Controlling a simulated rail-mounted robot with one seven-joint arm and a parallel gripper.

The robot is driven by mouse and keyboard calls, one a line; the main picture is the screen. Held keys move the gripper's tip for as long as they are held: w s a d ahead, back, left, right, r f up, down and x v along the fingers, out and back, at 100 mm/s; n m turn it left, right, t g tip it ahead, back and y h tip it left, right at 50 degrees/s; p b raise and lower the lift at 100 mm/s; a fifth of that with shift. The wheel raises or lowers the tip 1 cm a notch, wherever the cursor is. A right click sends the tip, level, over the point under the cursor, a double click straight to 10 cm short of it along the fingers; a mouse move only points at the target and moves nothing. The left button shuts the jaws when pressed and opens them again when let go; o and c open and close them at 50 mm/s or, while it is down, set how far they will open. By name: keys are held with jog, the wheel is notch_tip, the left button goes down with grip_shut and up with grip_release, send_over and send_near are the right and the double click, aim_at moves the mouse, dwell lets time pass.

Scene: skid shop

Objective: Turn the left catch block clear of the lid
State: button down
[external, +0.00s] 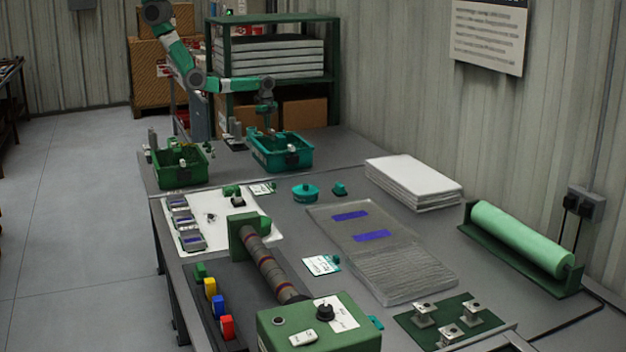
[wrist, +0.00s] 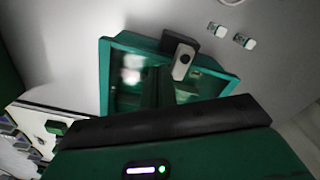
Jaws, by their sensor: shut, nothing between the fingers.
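My gripper (external: 271,130) is shut and empty, pointing down over the teal box (external: 262,161) at the back of the bench. The teal box also shows in the wrist view (wrist: 230,78), with shiny spots inside its rim; I cannot make out a lid for certain. Which catch is the left one is unclear.
Small upright parts (external: 235,129) stand behind and left of the teal box. A white board with several small devices (external: 262,225) lies in front. A white stack (external: 413,182) lies to the right. Bare bench lies between the teal box and the stack.

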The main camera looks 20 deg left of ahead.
jog(key=shift+f, duration=0.15)
jog(key=shift+f+b, duration=0.5)
jog(key=shift+f, duration=0.2)
dwell(0.3)
